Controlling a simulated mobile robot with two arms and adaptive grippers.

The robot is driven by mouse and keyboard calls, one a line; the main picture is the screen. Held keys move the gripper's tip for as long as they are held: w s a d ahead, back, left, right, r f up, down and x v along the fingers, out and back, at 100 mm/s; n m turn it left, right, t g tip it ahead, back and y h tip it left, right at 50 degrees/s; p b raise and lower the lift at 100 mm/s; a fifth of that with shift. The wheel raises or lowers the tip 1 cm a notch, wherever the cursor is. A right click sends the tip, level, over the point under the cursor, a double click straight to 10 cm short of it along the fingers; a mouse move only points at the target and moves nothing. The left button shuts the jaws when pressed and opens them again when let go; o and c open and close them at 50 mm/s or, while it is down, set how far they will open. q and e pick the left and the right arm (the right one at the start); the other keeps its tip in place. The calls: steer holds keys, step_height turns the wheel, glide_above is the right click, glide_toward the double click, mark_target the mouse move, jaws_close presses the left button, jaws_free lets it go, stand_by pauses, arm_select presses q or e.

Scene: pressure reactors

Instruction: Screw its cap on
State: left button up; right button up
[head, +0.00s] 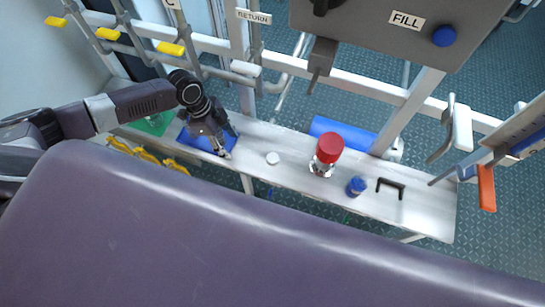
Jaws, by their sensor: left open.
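A small white round cap-like disc (272,158) lies on the pale bench (300,190). To its right stands a vessel (322,168) with a wide red top (329,149); whether that top is a separate cap I cannot tell. Further right is a small blue bottle-like item (355,187), seen from above. My left gripper (228,146) is open over the right part of a blue mat (196,142), left of the white disc and apart from it. Its fingers partly hide the mat, and nothing clear shows between them. My right gripper is out of view.
A black handle (391,187) sits at the bench's right part. A blue cylinder (343,133) lies behind the vessel. A grey panel labelled FILL (406,20) and white rails (350,82) hang above. A green mat (152,124) is at the left end.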

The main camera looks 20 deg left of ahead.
arm_select(q)
steer(key=b, duration=0.1)
glide_toward(272, 157)
steer(key=f, duration=0.1)
steer(key=a+f, duration=0.1)
steer(key=f, duration=0.1)
steer(key=shift+s+a+f, duration=0.15)
steer(key=shift+a+f, duration=0.05)
steer(key=shift+f, duration=0.05)
steer(key=shift+d, duration=0.55)
steer(key=shift+d, duration=0.15)
steer(key=b+x, duration=0.2)
steer(key=b, duration=0.1)
steer(key=d+b+x, duration=0.1)
steer(key=b+x, duration=0.2)
steer(key=shift+w, duration=0.25)
steer(key=shift+r, duration=0.1)
